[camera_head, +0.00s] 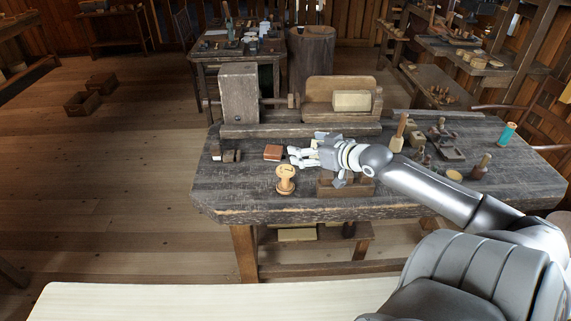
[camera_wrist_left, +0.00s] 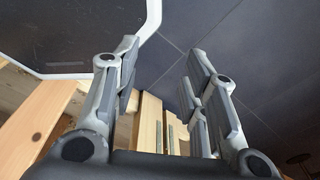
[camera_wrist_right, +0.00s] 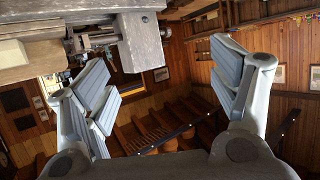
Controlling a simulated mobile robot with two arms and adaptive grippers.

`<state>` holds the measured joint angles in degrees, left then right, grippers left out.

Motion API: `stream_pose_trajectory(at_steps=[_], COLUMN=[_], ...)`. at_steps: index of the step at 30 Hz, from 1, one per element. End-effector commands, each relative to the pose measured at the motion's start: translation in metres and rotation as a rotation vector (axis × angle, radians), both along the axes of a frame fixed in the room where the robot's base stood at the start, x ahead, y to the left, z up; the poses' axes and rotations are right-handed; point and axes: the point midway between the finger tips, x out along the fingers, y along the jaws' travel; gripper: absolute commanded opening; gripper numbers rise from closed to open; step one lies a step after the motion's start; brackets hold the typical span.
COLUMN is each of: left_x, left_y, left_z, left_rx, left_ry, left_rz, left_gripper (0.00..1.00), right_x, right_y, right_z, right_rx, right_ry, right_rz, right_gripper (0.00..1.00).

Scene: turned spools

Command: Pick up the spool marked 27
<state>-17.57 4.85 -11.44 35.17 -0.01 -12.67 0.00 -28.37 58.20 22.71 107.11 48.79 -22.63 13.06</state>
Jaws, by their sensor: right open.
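A pale turned wooden spool (camera_head: 285,180) stands upright near the front left of the workbench (camera_head: 235,195). It has a flat round top with a small dark mark that I cannot read. My right gripper (camera_head: 294,157) reaches in from the right, above and behind the spool in the head view, apart from it. Its fingers are open and empty, and they also show spread in the right wrist view (camera_wrist_right: 165,95), where no spool shows. My left gripper (camera_wrist_left: 155,85) shows only in the left wrist view, open with nothing between its fingers.
A reddish block (camera_head: 272,152) lies behind the spool, left of my right gripper. A small wooden box (camera_head: 330,188) stands right of the spool, under my right arm. A wooden lathe (camera_head: 238,95) stands at the back. A teal spool (camera_head: 507,133) stands far right.

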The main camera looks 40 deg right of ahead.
Motion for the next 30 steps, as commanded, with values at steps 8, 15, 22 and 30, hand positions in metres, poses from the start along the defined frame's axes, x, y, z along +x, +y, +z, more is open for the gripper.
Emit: stream_pose_trajectory(at_steps=[8, 15, 22, 30], left_x=[0.007, 0.012, 0.012, 0.011], left_y=[-0.002, -0.005, -0.006, -0.006], left_z=[-0.090, -0.114, -0.117, -0.120], left_rx=[-0.002, -0.007, -0.008, -0.008], left_ry=[-0.010, -0.018, -0.019, -0.018], left_rz=[0.001, 0.002, 0.002, 0.001], left_gripper=[0.40, 0.40, 0.40, 0.40], right_x=[0.000, 0.000, 0.012, 0.037], right_y=[0.000, 0.000, -0.001, -0.002], right_z=[-0.090, -0.115, -0.119, -0.130], right_rx=[0.000, 0.000, 0.001, 0.001], right_ry=[0.000, 0.000, -0.003, -0.003], right_rz=[0.000, 0.000, 0.000, -0.002], right_gripper=[0.81, 0.81, 0.81, 0.81])
